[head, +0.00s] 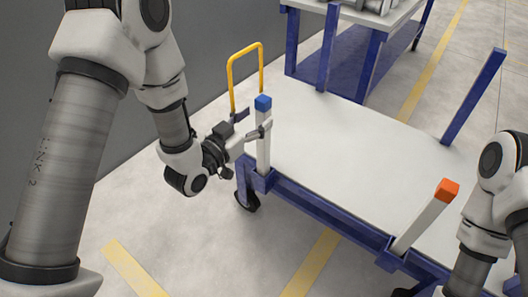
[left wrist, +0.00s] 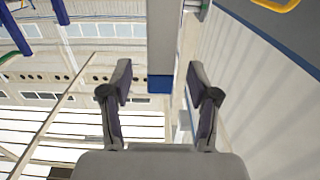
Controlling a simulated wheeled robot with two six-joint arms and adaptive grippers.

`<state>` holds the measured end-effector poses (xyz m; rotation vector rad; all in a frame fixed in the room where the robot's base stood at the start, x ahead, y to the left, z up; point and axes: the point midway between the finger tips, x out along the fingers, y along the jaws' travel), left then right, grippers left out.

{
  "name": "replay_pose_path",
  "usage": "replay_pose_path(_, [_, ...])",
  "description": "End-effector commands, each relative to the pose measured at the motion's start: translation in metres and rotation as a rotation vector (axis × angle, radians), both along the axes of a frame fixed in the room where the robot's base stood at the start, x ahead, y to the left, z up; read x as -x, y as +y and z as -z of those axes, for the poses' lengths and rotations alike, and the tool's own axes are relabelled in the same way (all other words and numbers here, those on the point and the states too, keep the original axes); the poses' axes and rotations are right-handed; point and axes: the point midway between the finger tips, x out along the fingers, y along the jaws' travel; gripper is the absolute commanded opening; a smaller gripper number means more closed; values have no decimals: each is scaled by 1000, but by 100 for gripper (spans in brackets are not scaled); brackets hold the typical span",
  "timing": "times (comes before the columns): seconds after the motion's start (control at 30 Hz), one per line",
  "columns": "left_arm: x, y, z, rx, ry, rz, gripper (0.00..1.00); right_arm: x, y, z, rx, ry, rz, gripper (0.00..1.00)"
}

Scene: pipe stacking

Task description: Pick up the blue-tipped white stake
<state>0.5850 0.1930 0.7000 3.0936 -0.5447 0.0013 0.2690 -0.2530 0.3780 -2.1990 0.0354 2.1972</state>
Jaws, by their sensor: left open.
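The white stake (head: 263,155) with a blue tip (head: 263,102) stands upright at the near left corner of the cart. My left gripper (head: 262,131) is at its upper part, a little below the blue tip. In the left wrist view the stake (left wrist: 162,40) comes in from the top edge, its blue tip (left wrist: 160,83) between the two fingers of my left gripper (left wrist: 159,68). The fingers are open, with a visible gap on each side of the stake. My right arm shows at the right edge of the head view, but its gripper is out of view.
The cart's white deck (head: 340,150) is bare. A yellow handle (head: 232,75) rises behind the blue-tipped stake. An orange-tipped white stake (head: 420,220) stands at the near right, and a blue post (head: 473,98) at the far right. A blue-legged table (head: 352,60) stands behind.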

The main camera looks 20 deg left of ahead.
Motion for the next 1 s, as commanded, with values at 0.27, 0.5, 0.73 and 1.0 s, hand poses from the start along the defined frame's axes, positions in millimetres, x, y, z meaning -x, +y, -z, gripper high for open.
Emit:
replay_pose_path(0.27, [-37, -12, 2, -1, -1, 0, 60, 0, 0, 10, 0, 1, 0, 0])
replay_pose_path(0.5, [-37, -12, 1, 0, 1, 0, 36, 0, 0, 9, 0, 1, 0, 0])
replay_pose_path(0.73, [-37, -12, 1, 0, 0, 0, 0, 0, 0, 9, 0, 1, 0, 0])
replay_pose_path(1.0, [-37, -12, -8, -1, -1, 0, 0, 0, 0, 5, 0, 1, 0, 0])
